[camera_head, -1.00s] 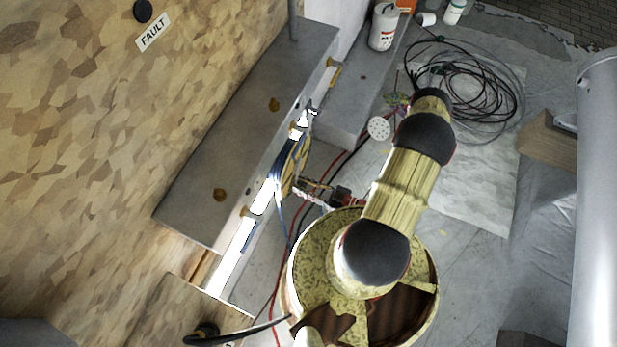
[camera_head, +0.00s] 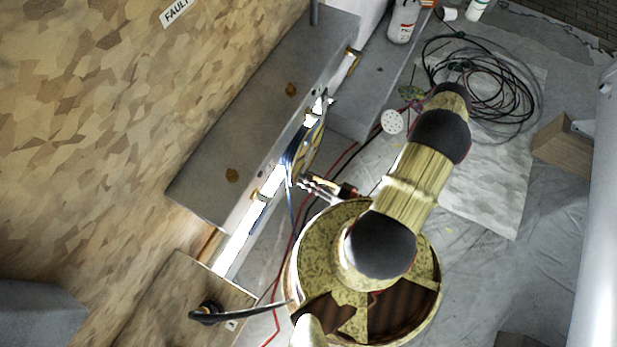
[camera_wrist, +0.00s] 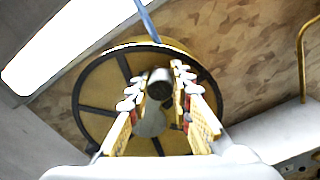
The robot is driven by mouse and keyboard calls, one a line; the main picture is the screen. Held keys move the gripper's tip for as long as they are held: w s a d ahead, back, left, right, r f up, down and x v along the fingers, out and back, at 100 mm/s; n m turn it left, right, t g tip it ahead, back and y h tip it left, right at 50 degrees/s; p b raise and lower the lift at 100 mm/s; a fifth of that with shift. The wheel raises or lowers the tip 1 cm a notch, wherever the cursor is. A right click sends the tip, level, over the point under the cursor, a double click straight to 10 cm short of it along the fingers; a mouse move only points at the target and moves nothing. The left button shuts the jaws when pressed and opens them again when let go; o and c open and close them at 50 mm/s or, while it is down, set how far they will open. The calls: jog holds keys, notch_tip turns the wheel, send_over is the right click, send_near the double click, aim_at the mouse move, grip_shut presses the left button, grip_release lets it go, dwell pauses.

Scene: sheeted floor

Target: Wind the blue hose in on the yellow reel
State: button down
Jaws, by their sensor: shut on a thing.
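The yellow reel (camera_head: 311,151) stands edge-on beside the grey cabinet in the head view. In the wrist view the reel (camera_wrist: 98,75) faces me as a yellow disc with a dark rim and dark spokes. The blue hose (camera_head: 287,167) shows at the reel in the head view; in the wrist view a blue strand of hose (camera_wrist: 148,20) runs from the reel's top to the upper edge. My gripper (camera_wrist: 158,84) is shut on a grey cylindrical handle (camera_wrist: 160,76) in front of the disc. In the head view my gripper (camera_head: 308,185) is beside the reel's lower part; the handle is hidden there.
The grey cabinet (camera_head: 255,130) lies left of the reel, with a bright strip (camera_head: 245,228) along its lower edge. Red and dark cables run over the floor below. A coiled black cable (camera_head: 490,90) lies upper right, near a wooden block (camera_head: 563,140). Sheeted floor on the right is partly clear.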

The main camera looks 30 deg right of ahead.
aim_at(299, 163)
jog(key=shift+a, duration=0.2)
jog(key=c, duration=1.6)
grip_release()
jog(key=shift+d, duration=0.1)
notch_tip(299, 163, up, 10)
jog(key=shift+c, duration=0.3)
